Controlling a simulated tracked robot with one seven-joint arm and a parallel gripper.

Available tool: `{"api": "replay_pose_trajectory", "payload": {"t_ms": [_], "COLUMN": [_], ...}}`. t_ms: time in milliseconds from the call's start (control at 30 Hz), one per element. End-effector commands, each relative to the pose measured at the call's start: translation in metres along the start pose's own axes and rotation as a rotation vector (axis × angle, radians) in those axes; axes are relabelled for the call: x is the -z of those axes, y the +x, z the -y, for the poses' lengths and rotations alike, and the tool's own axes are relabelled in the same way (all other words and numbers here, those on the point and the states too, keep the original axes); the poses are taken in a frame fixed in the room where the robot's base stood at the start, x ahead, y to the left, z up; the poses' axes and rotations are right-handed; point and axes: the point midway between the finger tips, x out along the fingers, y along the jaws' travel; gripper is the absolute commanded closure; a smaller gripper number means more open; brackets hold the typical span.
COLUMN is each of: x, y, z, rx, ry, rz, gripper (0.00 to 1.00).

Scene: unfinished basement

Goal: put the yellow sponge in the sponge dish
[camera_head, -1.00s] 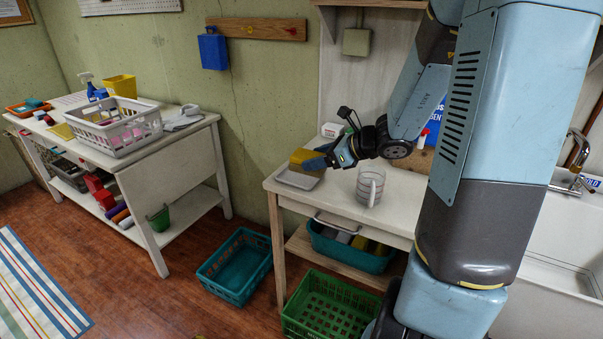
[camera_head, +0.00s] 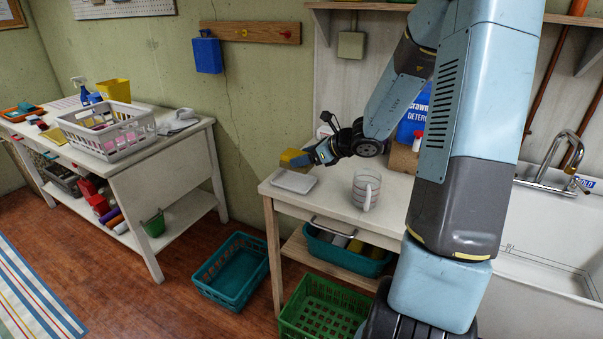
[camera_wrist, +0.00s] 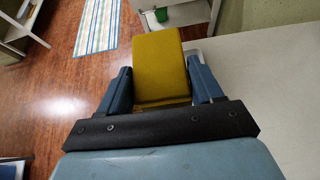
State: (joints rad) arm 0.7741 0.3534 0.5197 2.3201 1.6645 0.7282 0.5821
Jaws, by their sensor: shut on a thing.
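The yellow sponge (camera_head: 293,158) is held in my gripper (camera_head: 312,158), which is shut on it above the left end of the white worktop. In the wrist view the yellow sponge (camera_wrist: 160,62) sticks out between the two blue fingers of my gripper (camera_wrist: 163,90). A shallow pale dish (camera_head: 294,182), which looks like the sponge dish, lies on the worktop just below the sponge. The sponge appears apart from it. In the wrist view the sponge hides most of the dish.
A clear measuring jug (camera_head: 366,190) stands on the worktop right of the dish. A blue detergent container (camera_head: 413,115) is behind my arm. A teal crate (camera_head: 232,270) and a green crate (camera_head: 322,308) sit on the floor. A sink (camera_head: 550,230) is at right.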

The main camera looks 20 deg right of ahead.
Motion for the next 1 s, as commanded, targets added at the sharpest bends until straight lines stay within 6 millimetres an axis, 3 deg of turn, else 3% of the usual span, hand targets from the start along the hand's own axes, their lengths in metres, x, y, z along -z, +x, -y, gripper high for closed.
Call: {"api": "replay_pose_trajectory", "payload": {"t_ms": [333,667,1000], "x": [0.021,0.03,0.056], "y": [0.036,0.052,0.066], "z": [0.022,0.031,0.031], "rx": [-0.001,0.0,0.0], "ry": [0.003,0.002,0.001], "rz": [0.001,0.0,0.0], "gripper": [0.69,0.69,0.69]}}
